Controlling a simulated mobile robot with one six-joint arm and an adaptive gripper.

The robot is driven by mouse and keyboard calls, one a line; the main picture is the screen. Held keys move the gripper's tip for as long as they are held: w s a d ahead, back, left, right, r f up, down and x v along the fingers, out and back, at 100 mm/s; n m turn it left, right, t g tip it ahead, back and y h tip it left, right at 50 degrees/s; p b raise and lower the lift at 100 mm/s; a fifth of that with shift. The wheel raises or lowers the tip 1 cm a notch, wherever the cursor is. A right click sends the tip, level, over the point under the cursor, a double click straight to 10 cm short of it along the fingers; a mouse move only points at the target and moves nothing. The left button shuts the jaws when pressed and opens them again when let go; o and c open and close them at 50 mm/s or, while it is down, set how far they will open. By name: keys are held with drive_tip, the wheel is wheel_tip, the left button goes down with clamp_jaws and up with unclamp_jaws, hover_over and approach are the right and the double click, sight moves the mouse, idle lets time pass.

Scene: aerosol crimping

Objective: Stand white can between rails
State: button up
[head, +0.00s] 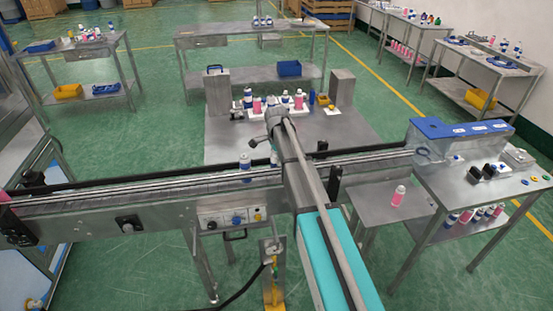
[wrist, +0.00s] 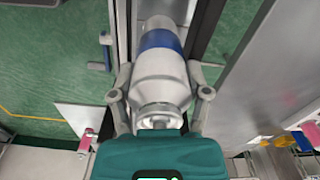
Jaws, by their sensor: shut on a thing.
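A white can with a blue band (wrist: 160,42) is held in my gripper (wrist: 161,95). The two grey fingers are at either side of its white shoulder in the wrist view. In the head view the white can (head: 245,163) shows small at the conveyor (head: 150,202), left of my arm, and looks roughly upright. The long rails (head: 110,191) run left to right there. Whether the can's base rests on the belt between the rails is too small to tell. My arm hides part of the conveyor.
Behind the conveyor, a grey table (head: 230,140) holds several bottles and cans. A pink bottle (head: 398,195) stands on a side table at right. A clear and blue machine housing (head: 460,132) sits at the conveyor's right end.

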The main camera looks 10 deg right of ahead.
drive_tip(key=shift+f+b, duration=0.3)
idle(0.5)
drive_tip(key=shift+o, duration=0.2)
drive_tip(key=shift+s+f+b, duration=0.15)
drive_tip(key=shift+s+b, duration=0.15)
drive_tip(key=shift+b, duration=0.05)
idle(0.6)
drive_tip(key=shift+s+f, duration=0.1)
drive_tip(key=shift+c, duration=0.3)
drive_tip(key=o, duration=1.2)
drive_tip(key=shift+f, duration=0.1)
drive_tip(key=shift+w, duration=0.2)
drive_tip(key=shift+w, duration=0.1)
